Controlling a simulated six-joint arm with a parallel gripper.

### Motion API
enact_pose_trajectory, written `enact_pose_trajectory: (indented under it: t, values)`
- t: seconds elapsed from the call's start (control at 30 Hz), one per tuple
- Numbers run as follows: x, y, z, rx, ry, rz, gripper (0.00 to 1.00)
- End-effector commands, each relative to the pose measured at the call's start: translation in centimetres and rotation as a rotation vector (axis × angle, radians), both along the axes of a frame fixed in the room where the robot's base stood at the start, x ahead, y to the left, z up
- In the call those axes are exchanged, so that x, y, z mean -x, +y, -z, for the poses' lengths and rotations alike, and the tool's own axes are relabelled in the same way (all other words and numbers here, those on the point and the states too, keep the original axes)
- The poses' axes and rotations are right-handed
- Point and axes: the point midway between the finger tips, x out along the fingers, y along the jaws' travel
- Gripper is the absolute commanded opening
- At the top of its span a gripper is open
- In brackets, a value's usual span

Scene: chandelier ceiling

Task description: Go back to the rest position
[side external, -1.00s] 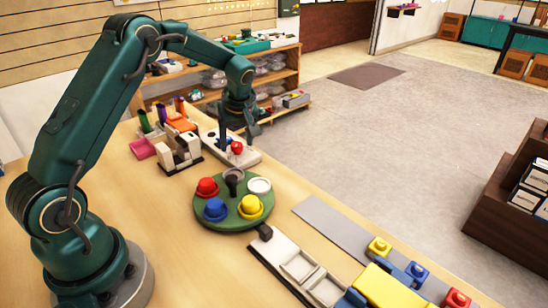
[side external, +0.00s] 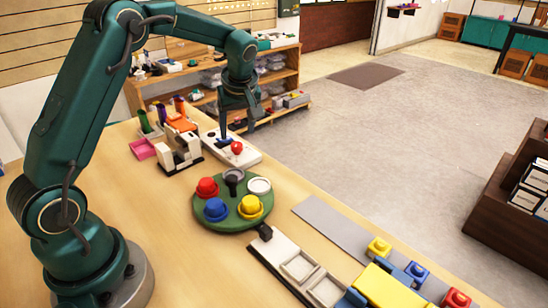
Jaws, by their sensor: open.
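My gripper (side external: 238,128) is at the far end of the table, pointing down, open and with nothing seen between its fingers. It hangs just above a white board (side external: 246,154) that bears a red ball-like knob (side external: 237,147) and a dark blue upright piece (side external: 224,138). I cannot tell whether a fingertip touches the blue piece.
A green round tray (side external: 233,217) holds red, blue and yellow pieces. A white dispenser (side external: 182,155), pink tray (side external: 142,149) and coloured tubes (side external: 180,106) stand left of the board. White trays (side external: 300,267) and a yellow block (side external: 385,286) lie in front. Shelves (side external: 290,85) stand behind.

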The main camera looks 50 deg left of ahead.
Motion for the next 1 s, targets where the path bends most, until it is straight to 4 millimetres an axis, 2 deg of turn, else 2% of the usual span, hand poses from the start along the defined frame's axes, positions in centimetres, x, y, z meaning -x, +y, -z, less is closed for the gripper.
enact_pose_trajectory:
  t: [0.07,0.13,0.27,0.4,0.6,0.8,1.0]
  values:
    - [-0.1,-0.1,-0.1,-0.001,-0.003,0.003,0.67]
    - [-0.4,-0.3,-1.1,-0.007,-0.029,0.011,0.67]
    - [-0.4,-1.5,-4.6,-0.019,-0.104,0.036,0.67]
    - [1.6,-4.0,-8.6,-0.009,-0.172,0.103,0.67]
    - [6.0,-7.8,-12.0,0.002,-0.214,0.289,0.67]
    - [11.4,-11.2,-12.8,-0.001,-0.226,0.530,0.67]
    - [16.6,-14.0,-11.1,-0.019,-0.209,0.804,0.67]
